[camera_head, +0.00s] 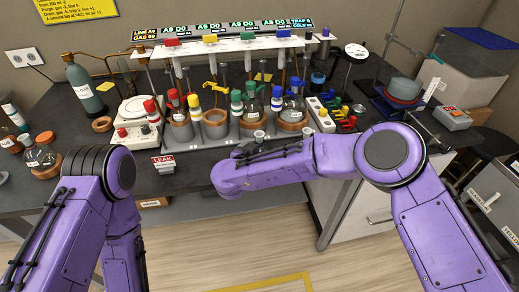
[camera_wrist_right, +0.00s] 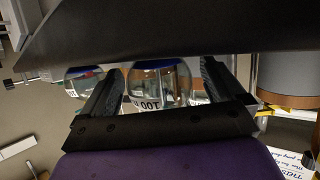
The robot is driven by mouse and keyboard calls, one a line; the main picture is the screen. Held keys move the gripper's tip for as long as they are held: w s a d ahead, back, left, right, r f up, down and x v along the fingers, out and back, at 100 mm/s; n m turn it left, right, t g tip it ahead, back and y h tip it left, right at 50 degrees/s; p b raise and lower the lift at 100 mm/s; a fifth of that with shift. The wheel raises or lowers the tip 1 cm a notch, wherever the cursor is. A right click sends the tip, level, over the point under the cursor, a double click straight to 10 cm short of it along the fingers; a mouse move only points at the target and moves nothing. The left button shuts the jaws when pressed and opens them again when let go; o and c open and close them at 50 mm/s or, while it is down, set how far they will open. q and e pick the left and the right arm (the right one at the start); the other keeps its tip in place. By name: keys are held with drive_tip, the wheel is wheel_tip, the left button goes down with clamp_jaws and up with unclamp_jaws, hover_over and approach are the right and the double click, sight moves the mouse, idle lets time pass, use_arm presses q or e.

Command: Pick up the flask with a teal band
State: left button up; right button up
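Several round glass flasks sit in a row at the rack in the head view, one with a green cap (camera_head: 250,113) and one with a blue cap (camera_head: 290,112). I cannot make out a teal band on any of them. In the right wrist view a clear round flask (camera_wrist_right: 157,82), its "100" marking upside down, shows between the two dark fingers of my right gripper (camera_wrist_right: 160,72). The fingers are spread; contact with the glass cannot be told. A second round glass (camera_wrist_right: 85,75) shows beyond the left finger. My left gripper is out of view.
The rack (camera_head: 215,140) has a white overhead bar with coloured tags. A "LEAK" sign (camera_head: 163,164) stands at the bench front.

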sight(260, 140)
drive_tip(key=c, duration=1)
drive_tip(key=shift+r, duration=0.45)
drive_tip(key=s+r, duration=0.1)
drive_tip(key=r, duration=0.1)
drive_tip(key=s+r+b, duration=0.1)
drive_tip(key=s+r, duration=0.1)
drive_tip(key=r, duration=0.1)
drive_tip(key=s+r, duration=0.1)
drive_tip(key=r, duration=0.1)
drive_tip(key=shift+s+r, duration=0.25)
drive_tip(key=shift+r, duration=0.1)
drive_tip(key=s+r+p, duration=0.3)
drive_tip(key=s+r, duration=0.4)
drive_tip(key=s, duration=0.2)
drive_tip(key=shift+s+r, duration=0.15)
drive_tip(key=shift+s, duration=0.1)
